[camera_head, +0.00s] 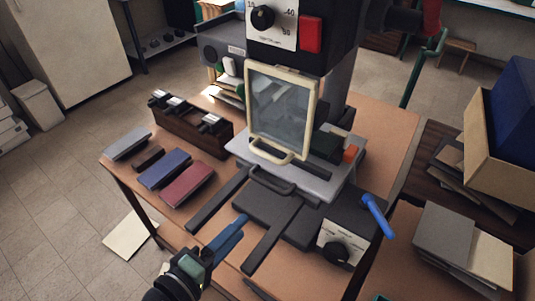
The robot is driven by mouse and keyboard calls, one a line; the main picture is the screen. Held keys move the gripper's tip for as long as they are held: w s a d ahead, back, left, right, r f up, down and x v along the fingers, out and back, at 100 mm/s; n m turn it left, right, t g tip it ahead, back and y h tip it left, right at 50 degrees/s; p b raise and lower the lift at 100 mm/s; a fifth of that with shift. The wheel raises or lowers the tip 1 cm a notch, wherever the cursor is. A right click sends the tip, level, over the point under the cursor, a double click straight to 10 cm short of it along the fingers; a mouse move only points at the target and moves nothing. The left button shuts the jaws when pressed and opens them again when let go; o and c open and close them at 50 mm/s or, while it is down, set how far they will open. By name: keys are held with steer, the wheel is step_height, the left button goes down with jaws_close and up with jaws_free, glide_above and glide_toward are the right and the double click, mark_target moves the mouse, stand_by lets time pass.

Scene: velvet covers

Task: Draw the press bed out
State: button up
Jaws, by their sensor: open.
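The press stands on a brown table (395,150), its black head (290,35) above. Its bed seems to be the light grey plate (318,188) under the head, with a dark bar handle (268,181) at its front edge. Two dark rails (218,200) reach forward from beneath it. A cream-framed clear guard (282,112) with a cream handle stands upright at the plate's front. My gripper (238,226) is in front of the press, its blue fingers pointing toward the bed, apart from the handle. It looks empty; the finger gap is hard to see from here.
Left of the press lie a blue (165,168), a maroon (187,184) and a grey cover (128,143) near a wooden tool rack (190,128). Right are a dial box (340,244) and a blue lever (377,215). A dark block lies between the rails.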

mark_target(277, 192)
steer(key=shift+n+h, duration=0.3)
steer(key=shift+n, duration=0.1)
steer(key=x, duration=0.4)
steer(key=p+x, duration=0.1)
steer(key=x, duration=0.7)
steer(key=shift+d+r, duration=0.2)
steer(key=shift+r, duration=0.05)
steer(key=shift+c, duration=0.3)
jaws_close()
steer(key=shift+s, duration=0.1)
stand_by(0.4)
